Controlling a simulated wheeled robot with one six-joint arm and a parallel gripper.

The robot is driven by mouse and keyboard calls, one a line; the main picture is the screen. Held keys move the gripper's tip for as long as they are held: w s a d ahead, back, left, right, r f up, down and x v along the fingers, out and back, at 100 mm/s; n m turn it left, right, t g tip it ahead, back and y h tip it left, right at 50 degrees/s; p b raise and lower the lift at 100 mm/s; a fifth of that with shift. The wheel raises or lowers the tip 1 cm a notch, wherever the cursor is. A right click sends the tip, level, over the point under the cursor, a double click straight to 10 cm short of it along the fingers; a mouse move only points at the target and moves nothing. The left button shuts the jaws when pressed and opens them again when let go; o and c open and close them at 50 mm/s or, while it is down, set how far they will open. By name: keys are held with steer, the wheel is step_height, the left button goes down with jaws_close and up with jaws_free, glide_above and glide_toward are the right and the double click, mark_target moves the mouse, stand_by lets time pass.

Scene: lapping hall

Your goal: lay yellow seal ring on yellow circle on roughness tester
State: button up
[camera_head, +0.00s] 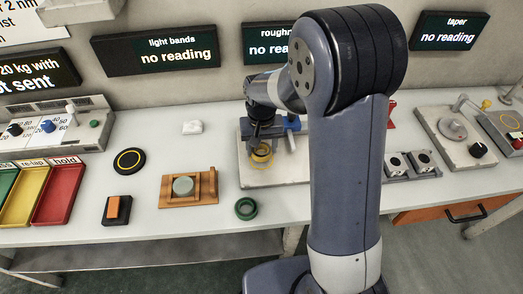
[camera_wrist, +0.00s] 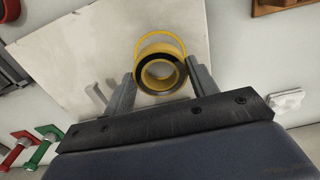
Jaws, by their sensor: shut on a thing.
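The yellow seal ring (camera_wrist: 160,90) has a dark inner rim and sits between the two fingers of my gripper (camera_wrist: 160,82). My gripper is shut on it. The yellow circle (camera_wrist: 157,36) is drawn on the pale plate of the roughness tester (camera_wrist: 85,45). In the wrist view the ring overlaps the circle's lower part and hides it; the circle's upper arc shows beyond the ring. In the head view the gripper (camera_head: 261,140) points down over the tester plate (camera_head: 280,177). I cannot tell whether the ring touches the plate.
The tester's blue part (camera_head: 291,124) stands close to the right of my gripper. A green ring (camera_head: 246,208) lies in front of the plate. A wooden holder (camera_head: 205,190) with a grey disc and a black disc (camera_head: 129,161) are to the left. A white lump (camera_wrist: 287,101) shows at right.

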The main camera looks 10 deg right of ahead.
steer(key=shift+f, duration=1.3)
steer(key=shift+f, duration=0.1)
steer(key=shift+f, duration=0.15)
steer(key=o, duration=1.1)
step_height(320, 180, up, 13)
steer(key=shift+f, duration=0.2)
